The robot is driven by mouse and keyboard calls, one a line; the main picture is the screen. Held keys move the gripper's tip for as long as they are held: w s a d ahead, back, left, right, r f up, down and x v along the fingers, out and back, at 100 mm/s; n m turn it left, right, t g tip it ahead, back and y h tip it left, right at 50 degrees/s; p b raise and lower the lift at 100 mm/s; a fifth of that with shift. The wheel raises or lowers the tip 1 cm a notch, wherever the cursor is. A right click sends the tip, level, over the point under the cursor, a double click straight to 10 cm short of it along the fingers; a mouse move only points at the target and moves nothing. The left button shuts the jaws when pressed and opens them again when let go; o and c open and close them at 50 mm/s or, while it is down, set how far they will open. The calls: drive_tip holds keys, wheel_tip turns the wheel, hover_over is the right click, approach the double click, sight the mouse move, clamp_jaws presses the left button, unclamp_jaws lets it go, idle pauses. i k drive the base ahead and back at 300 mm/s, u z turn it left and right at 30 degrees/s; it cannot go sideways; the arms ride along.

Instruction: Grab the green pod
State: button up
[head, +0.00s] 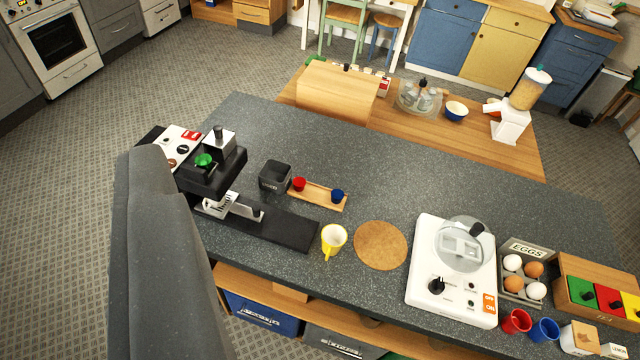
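A small round green thing, which looks like the green pod (203,160), sits in the top of a black and silver coffee machine (228,162) on the left part of the grey counter. Only its top shows. A red pod (299,184) and a blue pod (337,196) sit on a small wooden holder (318,195) to the right of the machine. A dark grey part of my own body fills the lower left and stands close to the machine's left side in the picture. I do not see my gripper's fingertips.
A dark square cup (274,176), a yellow mug (333,240), a round cork mat (381,245) and a white appliance (428,258) stand on the counter (400,185). An egg box (522,271) is at the right. The counter's back middle is clear.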

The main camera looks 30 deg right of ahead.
sight(204, 161)
drive_tip(key=z, duration=0.55)
drive_tip(key=i, duration=1)
drive_tip(key=u, duration=0.05)
